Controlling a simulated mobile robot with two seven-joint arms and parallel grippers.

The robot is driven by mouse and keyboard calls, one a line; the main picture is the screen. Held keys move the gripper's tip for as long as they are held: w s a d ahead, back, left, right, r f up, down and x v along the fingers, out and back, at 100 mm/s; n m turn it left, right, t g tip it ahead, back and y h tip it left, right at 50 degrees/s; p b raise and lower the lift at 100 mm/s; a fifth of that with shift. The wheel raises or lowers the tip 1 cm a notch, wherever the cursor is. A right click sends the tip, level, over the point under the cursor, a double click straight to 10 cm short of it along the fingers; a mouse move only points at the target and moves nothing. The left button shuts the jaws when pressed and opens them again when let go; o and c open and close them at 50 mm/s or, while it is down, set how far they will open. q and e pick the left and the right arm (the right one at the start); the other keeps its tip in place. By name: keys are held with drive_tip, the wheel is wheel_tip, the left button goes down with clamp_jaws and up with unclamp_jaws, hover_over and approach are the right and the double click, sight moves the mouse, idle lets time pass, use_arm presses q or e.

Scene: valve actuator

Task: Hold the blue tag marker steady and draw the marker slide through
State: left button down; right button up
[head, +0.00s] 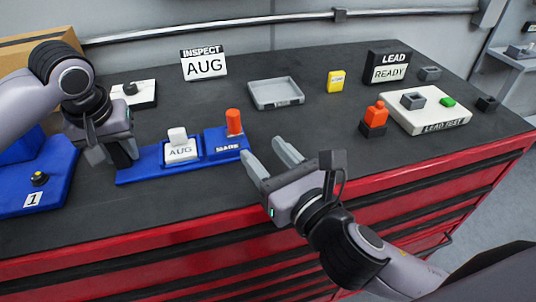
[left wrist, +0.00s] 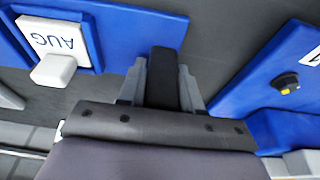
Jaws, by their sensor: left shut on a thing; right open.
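The blue tag marker (head: 205,164) lies on the dark bench top at centre left. My left gripper (head: 124,156) is shut at the marker's left end. In the left wrist view (left wrist: 165,80) its fingers close on a dark upright piece, seemingly the marker's handle; the join is hidden. The AUG plate shows there too (left wrist: 60,45). My right gripper (head: 270,155) is open and empty, just right of the marker's right end.
A grey tray (head: 276,94), INSPECT AUG sign (head: 204,65), yellow tag (head: 336,81) and LEAD READY sign (head: 387,67) stand behind. An orange-topped piece (head: 375,118) and LEAD TEST board (head: 445,124) are right. A blue fixture marked 1 (head: 40,200) is left.

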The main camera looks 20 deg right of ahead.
use_arm(q)
drive_tip(key=shift+s+f, duration=0.1)
drive_tip(key=shift+f, duration=0.2)
drive_tip(key=c, duration=0.7)
unclamp_jaws()
drive_tip(key=shift+r, duration=0.15)
use_arm(e)
drive_tip(key=shift+w, duration=0.1)
use_arm(q)
drive_tip(key=shift+r, duration=0.1)
